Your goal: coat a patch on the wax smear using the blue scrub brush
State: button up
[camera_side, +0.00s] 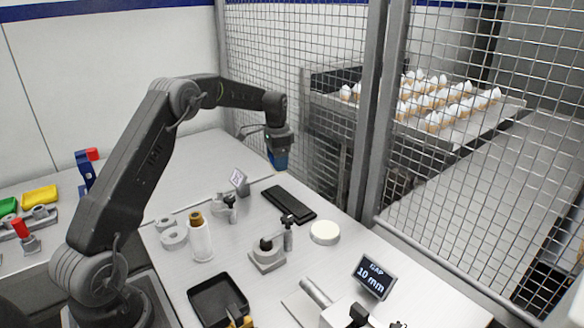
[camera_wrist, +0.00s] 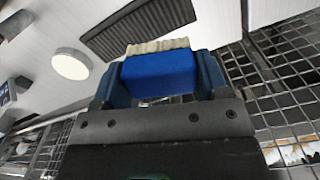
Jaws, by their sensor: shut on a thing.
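My gripper (camera_side: 279,146) is shut on the blue scrub brush (camera_wrist: 160,78), one finger on each side of its blue block. The brush's cream bristles (camera_wrist: 158,46) face away from the palm. In the side view, the brush (camera_side: 278,160) hangs below my wrist, above the far part of the table and clear of it. I cannot pick out a wax smear for certain. A pale round disc (camera_side: 325,232) lies on the table, also in the wrist view (camera_wrist: 71,64); I cannot tell whether it is wax.
A dark ribbed pad (camera_side: 289,202) lies near the brush. A grey fixture (camera_side: 267,254), a clear bottle (camera_side: 200,240), a black tray (camera_side: 217,301) and a "GAP 10 mm" display (camera_side: 374,279) stand nearer. A wire mesh fence (camera_side: 300,90) bounds the table's far right.

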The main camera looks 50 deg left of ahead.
aim_at(274, 189)
jog(key=shift+a+f, duration=0.25)
jog(key=shift+a, duration=0.35)
jog(key=shift+a+f, duration=0.2)
jog(key=shift+a, duration=0.4)
jog(key=shift+d+f, duration=0.1)
jog(key=shift+f, duration=3.55)
jog(key=shift+d+f, duration=0.2)
jog(key=shift+d, duration=6.9)
jog(key=shift+a, duration=7.25)
jog(key=shift+d+r, duration=0.1)
jog(key=shift+r, duration=3.9)
